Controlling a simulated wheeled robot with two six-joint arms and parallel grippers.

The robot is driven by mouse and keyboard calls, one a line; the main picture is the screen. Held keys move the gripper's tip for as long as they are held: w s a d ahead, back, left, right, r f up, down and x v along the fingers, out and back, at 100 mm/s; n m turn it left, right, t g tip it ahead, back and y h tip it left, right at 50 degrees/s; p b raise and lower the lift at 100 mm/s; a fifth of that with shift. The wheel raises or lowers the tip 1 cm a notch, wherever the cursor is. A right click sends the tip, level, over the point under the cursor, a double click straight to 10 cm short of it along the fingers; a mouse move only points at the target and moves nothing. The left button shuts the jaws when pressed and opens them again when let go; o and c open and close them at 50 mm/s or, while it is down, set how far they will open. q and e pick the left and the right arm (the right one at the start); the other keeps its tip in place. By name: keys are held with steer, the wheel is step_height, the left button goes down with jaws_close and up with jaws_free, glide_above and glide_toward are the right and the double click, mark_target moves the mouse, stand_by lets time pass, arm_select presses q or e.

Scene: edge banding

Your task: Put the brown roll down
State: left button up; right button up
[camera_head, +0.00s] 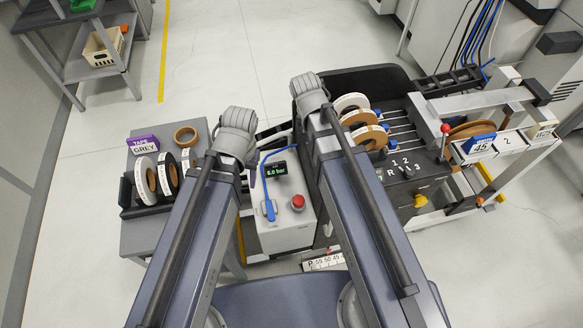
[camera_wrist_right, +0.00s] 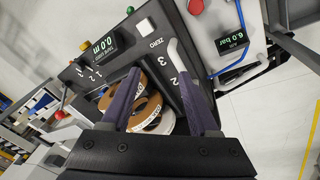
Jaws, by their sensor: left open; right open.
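Brown rolls stand upright beside a white roll (camera_head: 349,103) in the slots of the machine; the middle brown roll (camera_head: 359,119) and the nearer brown roll (camera_head: 372,137) show in the head view. The right wrist view shows a brown roll (camera_wrist_right: 149,108) and a white-faced roll (camera_wrist_right: 163,123) beyond my fingers. My right gripper (camera_wrist_right: 155,60) is open, its fingers spread over the machine; I see nothing gripped. In the head view my arms hide the right gripper, and I cannot make out the left gripper's fingers.
A grey side table (camera_head: 140,232) at the left bears a flat brown tape roll (camera_head: 186,136), a purple GREY tape box (camera_head: 143,145) and a rack of upright rolls. A control box with a red button (camera_head: 297,201) stands between my arms. Another brown roll (camera_head: 470,128) lies at the right.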

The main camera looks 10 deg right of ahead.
steer(key=s+a+f+n+y+b, duration=0.1)
steer(key=s+a+f+n, duration=0.1)
steer(key=s+a+n, duration=0.7)
steer(key=shift+s+a+n+g+y, duration=0.3)
steer(key=shift+a+n, duration=0.3)
steer(key=shift+a, duration=0.2)
steer(key=shift+r, duration=0.15)
